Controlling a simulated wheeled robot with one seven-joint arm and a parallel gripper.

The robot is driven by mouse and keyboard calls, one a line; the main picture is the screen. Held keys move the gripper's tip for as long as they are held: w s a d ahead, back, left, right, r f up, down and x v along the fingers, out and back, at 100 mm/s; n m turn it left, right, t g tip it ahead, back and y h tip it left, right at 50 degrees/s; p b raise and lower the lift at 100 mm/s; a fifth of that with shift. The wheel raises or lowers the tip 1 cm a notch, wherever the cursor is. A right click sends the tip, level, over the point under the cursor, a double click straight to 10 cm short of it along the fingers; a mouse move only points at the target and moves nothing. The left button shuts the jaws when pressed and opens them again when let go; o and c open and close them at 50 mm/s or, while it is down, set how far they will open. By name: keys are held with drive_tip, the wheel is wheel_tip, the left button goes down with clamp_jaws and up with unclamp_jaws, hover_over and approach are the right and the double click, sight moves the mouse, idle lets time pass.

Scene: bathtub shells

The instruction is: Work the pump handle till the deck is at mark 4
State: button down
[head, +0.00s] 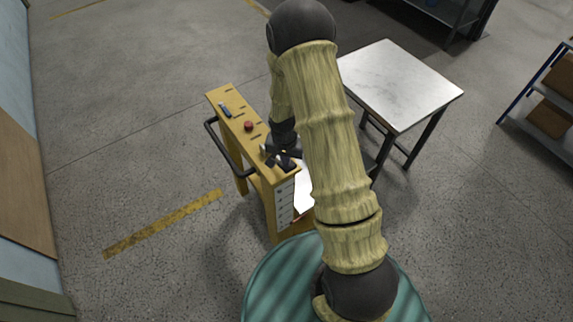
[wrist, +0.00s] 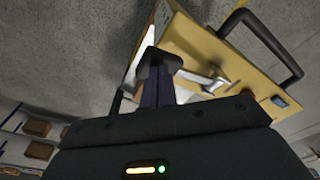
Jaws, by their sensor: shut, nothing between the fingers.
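A yellow lift unit (head: 235,115) stands on the floor with a white marked scale (head: 285,203) on its near end. A pale surface (head: 304,190), perhaps the deck, shows partly behind my arm; its level against the marks cannot be read. My gripper (head: 286,158) is at the near end of the yellow top. In the wrist view my gripper (wrist: 158,65) is shut and empty, close to a silver lever (wrist: 205,79), perhaps the pump handle. Whether they touch cannot be told.
A black bar (head: 222,147) runs along the unit's left side. A red knob (head: 248,126) and a small blue item (head: 225,110) sit on the top. A metal-topped table (head: 400,85) stands to the right, with a shelf of boxes (head: 548,115) beyond. Floor at left is clear.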

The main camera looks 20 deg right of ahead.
sight(283, 170)
drive_tip(key=shift+f, duration=0.1)
wheel_tip(283, 170, down, 4)
drive_tip(key=b, duration=0.3)
drive_tip(key=shift+f+b, duration=0.15)
drive_tip(key=shift+b, duration=0.25)
drive_tip(key=s, duration=0.1)
drive_tip(key=s+a+r, duration=0.1)
drive_tip(key=shift+s+a, duration=0.25)
drive_tip(key=shift+s, duration=0.1)
drive_tip(key=shift+r, duration=0.1)
drive_tip(key=shift+r+b, duration=0.4)
drive_tip(key=shift+r, duration=0.45)
wheel_tip(283, 170, up, 16)
drive_tip(key=s+b, duration=0.1)
drive_tip(key=b, duration=0.2)
drive_tip(key=shift+s+a+f, duration=0.25)
drive_tip(key=shift+a, duration=0.2)
